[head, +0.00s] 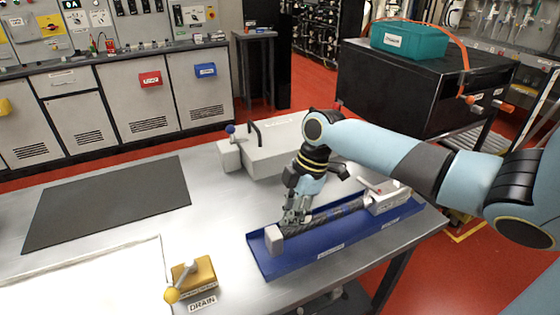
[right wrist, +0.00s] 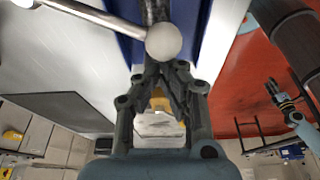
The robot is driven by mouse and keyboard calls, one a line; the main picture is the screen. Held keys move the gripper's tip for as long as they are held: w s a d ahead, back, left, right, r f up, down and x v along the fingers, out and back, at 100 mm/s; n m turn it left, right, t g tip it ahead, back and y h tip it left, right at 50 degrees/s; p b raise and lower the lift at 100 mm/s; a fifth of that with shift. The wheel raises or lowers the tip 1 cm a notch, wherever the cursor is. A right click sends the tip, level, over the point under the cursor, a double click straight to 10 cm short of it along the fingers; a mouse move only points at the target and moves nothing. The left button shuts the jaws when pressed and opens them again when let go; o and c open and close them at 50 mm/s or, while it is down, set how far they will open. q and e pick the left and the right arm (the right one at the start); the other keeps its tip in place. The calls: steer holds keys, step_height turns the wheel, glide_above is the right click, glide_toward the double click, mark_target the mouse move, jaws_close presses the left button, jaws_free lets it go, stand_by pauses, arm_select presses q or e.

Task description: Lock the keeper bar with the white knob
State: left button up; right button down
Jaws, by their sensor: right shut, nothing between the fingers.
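The white knob (right wrist: 163,42) is a round ball on the end of a thin metal rod (right wrist: 105,16) in the right wrist view. My right gripper (right wrist: 160,68) is shut and empty, with its fingertips right at the knob; I cannot tell whether they touch it. In the head view the right gripper (head: 294,215) is low over the blue tray (head: 330,249), near the tray's left end. A dark bar (head: 325,214) lies along the tray between a white end block (head: 273,238) and a white housing (head: 388,197). I cannot pick out the knob there. A light-blue and dark gripper, apparently my left (right wrist: 280,95), shows small in the right wrist view.
A yellow-knobbed lever on a yellow block (head: 195,277) labelled DRAIN stands front left. A pale box (head: 275,155) with a black handle and blue knob stands behind the tray. The dark mat (head: 110,200) lies flat at left; bare metal table separates it from the tray.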

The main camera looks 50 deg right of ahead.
steer(key=shift+s+d+n, duration=0.25)
steer(key=shift+s+n, duration=0.05)
steer(key=shift+s+d, duration=0.2)
steer(key=shift+s, duration=0.1)
steer(key=shift+s+p, duration=0.15)
steer(key=shift+p, duration=0.15)
